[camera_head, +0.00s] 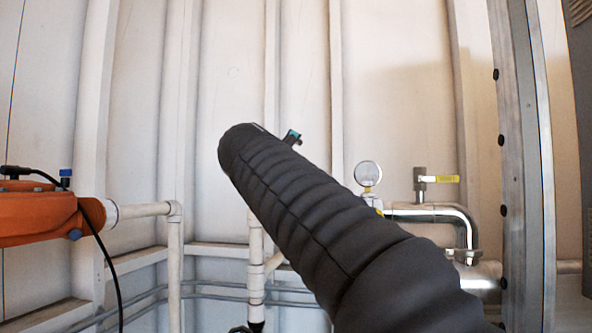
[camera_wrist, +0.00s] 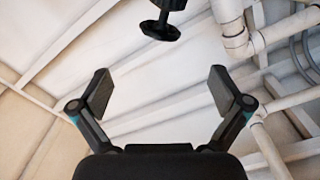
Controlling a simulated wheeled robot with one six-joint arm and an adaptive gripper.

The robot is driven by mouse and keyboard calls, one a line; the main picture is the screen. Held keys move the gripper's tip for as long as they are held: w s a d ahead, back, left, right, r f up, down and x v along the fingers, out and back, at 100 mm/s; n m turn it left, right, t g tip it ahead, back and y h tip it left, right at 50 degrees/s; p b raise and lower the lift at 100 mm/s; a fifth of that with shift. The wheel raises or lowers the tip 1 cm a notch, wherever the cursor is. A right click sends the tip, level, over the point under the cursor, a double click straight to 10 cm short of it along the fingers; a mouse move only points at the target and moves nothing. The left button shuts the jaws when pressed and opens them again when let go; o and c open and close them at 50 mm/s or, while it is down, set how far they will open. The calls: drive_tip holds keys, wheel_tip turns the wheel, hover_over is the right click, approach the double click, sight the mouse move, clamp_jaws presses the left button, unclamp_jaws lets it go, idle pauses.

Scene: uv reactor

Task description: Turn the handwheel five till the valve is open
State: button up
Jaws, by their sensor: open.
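My gripper (camera_wrist: 160,92) is open and empty in the wrist view, with its two dark finger pads wide apart. A dark fitting with a flat, flared end, possibly handwheel five (camera_wrist: 163,26), shows at the top of the wrist view. It lies beyond the fingertips, roughly in line with the gap, and nothing touches it. No number can be read on it. In the head view my gripper is mostly hidden behind my dark sleeved arm; only a small teal and black piece (camera_head: 292,137) shows. A dark part at the bottom edge of the head view is cut off.
White pipes (camera_head: 174,255) run along the panelled wall; they also show in the wrist view (camera_wrist: 235,32). An orange unit (camera_head: 40,218) with a black cable stands left. A gauge (camera_head: 368,174), a yellow-handled valve (camera_head: 440,179) and a metal post (camera_head: 530,170) are right.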

drive_tip(key=w+m+p, duration=0.1)
drive_tip(key=w, duration=0.3)
drive_tip(key=w+d+m+p, duration=0.1)
drive_tip(key=w+p, duration=0.1)
drive_tip(key=w, duration=0.3)
drive_tip(key=w+d+m+p, duration=0.1)
drive_tip(key=w+p, duration=0.1)
drive_tip(key=w, duration=0.2)
drive_tip(key=shift+w+d+f, duration=0.1)
drive_tip(key=shift+w+d, duration=0.15)
drive_tip(key=shift+w, duration=0.05)
drive_tip(key=c, duration=1.1)
